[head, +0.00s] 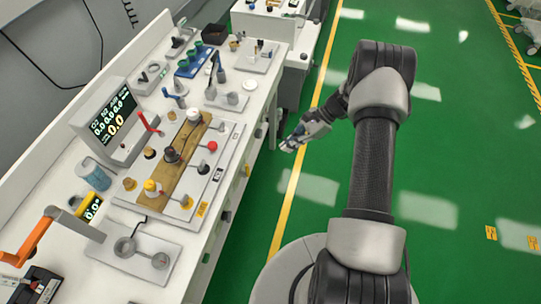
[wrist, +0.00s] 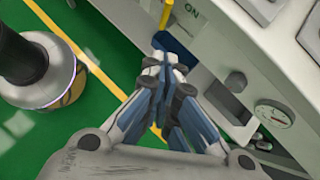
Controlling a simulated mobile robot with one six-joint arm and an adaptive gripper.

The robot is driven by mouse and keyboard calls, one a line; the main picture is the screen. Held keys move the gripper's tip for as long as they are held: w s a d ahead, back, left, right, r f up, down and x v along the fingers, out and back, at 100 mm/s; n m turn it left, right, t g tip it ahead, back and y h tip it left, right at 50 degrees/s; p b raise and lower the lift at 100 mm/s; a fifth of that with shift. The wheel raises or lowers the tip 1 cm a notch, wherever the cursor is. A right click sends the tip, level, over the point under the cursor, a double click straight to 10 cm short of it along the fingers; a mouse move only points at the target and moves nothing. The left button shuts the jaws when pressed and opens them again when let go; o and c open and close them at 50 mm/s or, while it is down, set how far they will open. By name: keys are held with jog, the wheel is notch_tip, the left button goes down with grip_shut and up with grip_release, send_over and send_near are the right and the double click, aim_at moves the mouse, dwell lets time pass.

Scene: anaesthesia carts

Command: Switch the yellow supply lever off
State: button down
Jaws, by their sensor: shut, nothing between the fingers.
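A yellow lever (wrist: 167,14) shows at the top edge of the wrist view, cut off by the frame. My gripper (head: 290,146) is shut and empty, out over the floor to the right of the cart. In the wrist view my gripper (wrist: 165,62) is below the lever and apart from it. The lever's far end is hidden.
The white cart top (head: 222,118) carries several levers, knobs and a display (head: 112,120). A round gauge (wrist: 272,116) sits on the cart front. Another cart (head: 262,28) stands behind. Green floor (head: 460,130) with yellow lines is open to the right.

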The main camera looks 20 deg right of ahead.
jog(key=a+r+b+x, duration=0.2)
jog(key=b+x, duration=0.1)
jog(key=x, duration=0.9)
